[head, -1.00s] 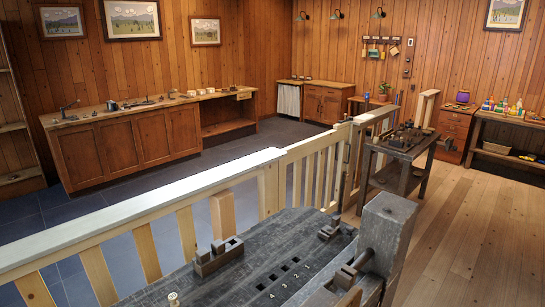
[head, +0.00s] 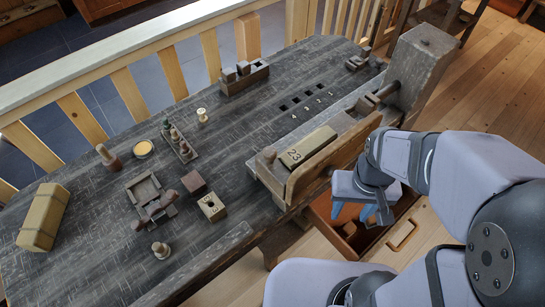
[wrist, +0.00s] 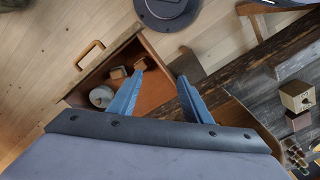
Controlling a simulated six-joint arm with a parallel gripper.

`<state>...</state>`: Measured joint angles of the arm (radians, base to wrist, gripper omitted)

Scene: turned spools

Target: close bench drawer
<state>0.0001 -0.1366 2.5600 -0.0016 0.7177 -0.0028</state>
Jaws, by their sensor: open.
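The bench drawer (head: 385,236) stands pulled out from under the bench's front edge, at the lower right in the head view. Its front with a wooden bar handle (head: 403,235) faces away from the bench. The wrist view shows the open drawer (wrist: 158,85) with small wooden blocks and a pale round thing (wrist: 101,96) inside, and the handle (wrist: 90,54) at its upper left. My gripper (head: 358,212) is open and empty, above the drawer near the bench. In the wrist view its blue fingers (wrist: 160,58) are apart over the drawer; neither visibly touches the handle.
The dark bench top (head: 120,240) holds a wooden vise with a block marked 23 (head: 308,147), a yellow-tan box (head: 44,216), spools and small blocks. A thick post (head: 422,70) stands at its right end. Wooden floor beyond the drawer front looks clear.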

